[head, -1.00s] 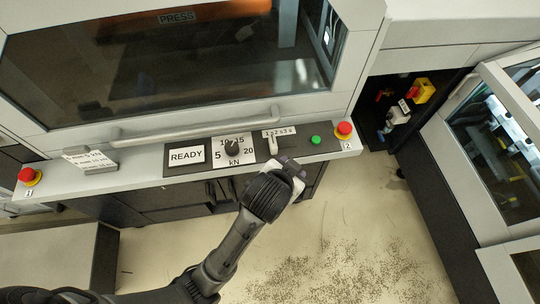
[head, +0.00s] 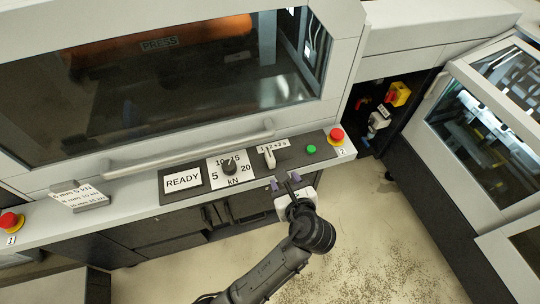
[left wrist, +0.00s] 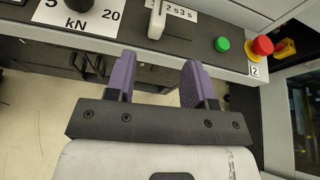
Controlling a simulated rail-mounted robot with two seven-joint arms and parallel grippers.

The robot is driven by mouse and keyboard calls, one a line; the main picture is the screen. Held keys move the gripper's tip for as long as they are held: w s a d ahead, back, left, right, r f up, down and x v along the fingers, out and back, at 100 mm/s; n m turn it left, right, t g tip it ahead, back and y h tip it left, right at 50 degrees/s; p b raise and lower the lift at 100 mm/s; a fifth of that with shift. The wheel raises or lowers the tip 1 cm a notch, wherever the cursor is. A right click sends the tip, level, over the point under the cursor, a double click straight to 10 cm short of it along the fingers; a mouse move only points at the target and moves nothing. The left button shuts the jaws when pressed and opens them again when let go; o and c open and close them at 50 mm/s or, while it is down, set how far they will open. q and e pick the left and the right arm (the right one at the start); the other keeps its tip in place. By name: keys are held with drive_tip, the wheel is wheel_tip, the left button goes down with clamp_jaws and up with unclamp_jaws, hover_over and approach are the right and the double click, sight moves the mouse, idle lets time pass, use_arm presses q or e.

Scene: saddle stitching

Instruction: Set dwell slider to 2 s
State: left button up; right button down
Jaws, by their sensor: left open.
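The dwell slider (head: 269,157) is a small white lever on the press's dark control panel, below a white scale label (head: 273,144). In the left wrist view the slider (left wrist: 157,20) stands at the left end of its scale, with "2 s 3 s" readable to its right. My left gripper (head: 284,182) is in front of the panel edge, just below the slider and apart from it. In the left wrist view its two purple fingers (left wrist: 158,80) are spread with nothing between them. My right gripper is not in view.
Left of the slider are a kN knob (head: 229,167) and a READY display (head: 183,180). Right of it are a green button (head: 311,149) and a red emergency button (head: 337,134). A long handle bar (head: 190,150) runs above the panel. Open floor lies in front.

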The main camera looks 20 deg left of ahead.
sight(271, 159)
use_arm(q)
drive_tip(key=shift+m, duration=0.6)
drive_tip(key=b+x, duration=0.1)
drive_tip(key=x, duration=1.3)
drive_tip(key=shift+s+f+b, duration=0.1)
drive_tip(key=shift+s+b, duration=0.05)
drive_tip(key=shift+b, duration=0.25)
drive_tip(key=shift+c, duration=0.5)
drive_tip(key=shift+c, duration=0.7)
clamp_jaws()
